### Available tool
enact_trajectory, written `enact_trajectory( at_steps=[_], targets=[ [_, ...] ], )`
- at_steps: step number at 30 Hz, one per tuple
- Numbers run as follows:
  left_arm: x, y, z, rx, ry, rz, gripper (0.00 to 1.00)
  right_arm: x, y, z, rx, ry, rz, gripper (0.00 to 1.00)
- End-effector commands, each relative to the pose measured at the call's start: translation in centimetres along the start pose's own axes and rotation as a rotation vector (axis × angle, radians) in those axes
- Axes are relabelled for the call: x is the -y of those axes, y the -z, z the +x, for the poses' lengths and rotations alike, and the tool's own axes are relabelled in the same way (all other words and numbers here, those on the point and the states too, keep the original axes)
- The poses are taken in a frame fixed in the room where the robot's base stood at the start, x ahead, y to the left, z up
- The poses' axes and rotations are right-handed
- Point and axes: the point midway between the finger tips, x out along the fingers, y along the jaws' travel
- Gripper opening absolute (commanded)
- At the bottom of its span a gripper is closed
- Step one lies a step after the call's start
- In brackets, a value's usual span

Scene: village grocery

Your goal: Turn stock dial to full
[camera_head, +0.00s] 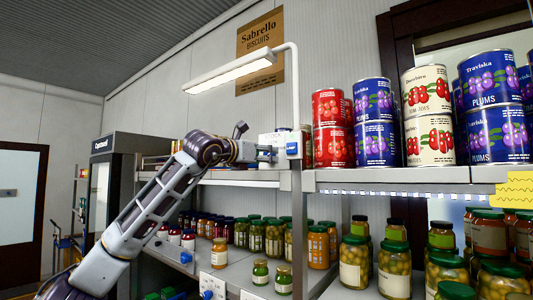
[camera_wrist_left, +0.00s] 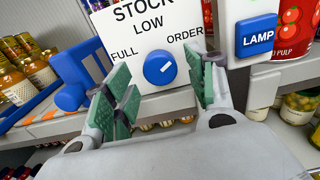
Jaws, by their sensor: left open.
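The blue round stock dial (camera_wrist_left: 160,67) is on a white panel (camera_wrist_left: 150,22) marked STOCK, with FULL at its left, LOW above and ORDER at its right. A short white line on the dial slants to the upper right. My left gripper (camera_wrist_left: 160,98) is open in the left wrist view, its green-padded fingers apart on either side just below the dial. I cannot tell if they touch it. In the head view my left gripper (camera_head: 266,152) is small, at the shelf post; the dial cannot be made out there.
A blue LAMP button (camera_wrist_left: 256,36) is right of the dial, close to the right finger. A blue block (camera_wrist_left: 72,85) is at the left. Tins (camera_head: 375,145) stand on the upper shelf, jars (camera_head: 394,270) below. A lit lamp (camera_head: 232,70) hangs above.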

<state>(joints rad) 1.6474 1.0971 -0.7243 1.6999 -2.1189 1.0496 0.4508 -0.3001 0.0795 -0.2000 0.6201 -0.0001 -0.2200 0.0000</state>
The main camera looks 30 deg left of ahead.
Motion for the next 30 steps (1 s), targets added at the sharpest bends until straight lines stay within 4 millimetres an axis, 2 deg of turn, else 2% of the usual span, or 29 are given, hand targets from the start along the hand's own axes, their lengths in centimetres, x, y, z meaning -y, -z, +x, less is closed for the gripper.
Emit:
enact_trajectory(
  at_steps=[7,18,29,30],
  targets=[
    [0.0,-0.1,1.6,0.0,0.0,0.001,0.56,0.0,0.1,-0.7,0.0,0.0,0.0,0.21],
    [0.0,0.0,1.9,0.0,0.0,0.001,0.56,0.0,0.1,-0.7,0.0,0.0,0.0,0.21],
    [0.0,0.0,1.9,0.0,0.0,0.001,0.11,0.0,0.1,-0.7,0.0,0.0,0.0,0.21],
    [0.0,0.0,1.9,0.0,0.0,0.001,0.11,0.0,0.1,-0.7,0.0,0.0,0.0,0.21]
  ],
)
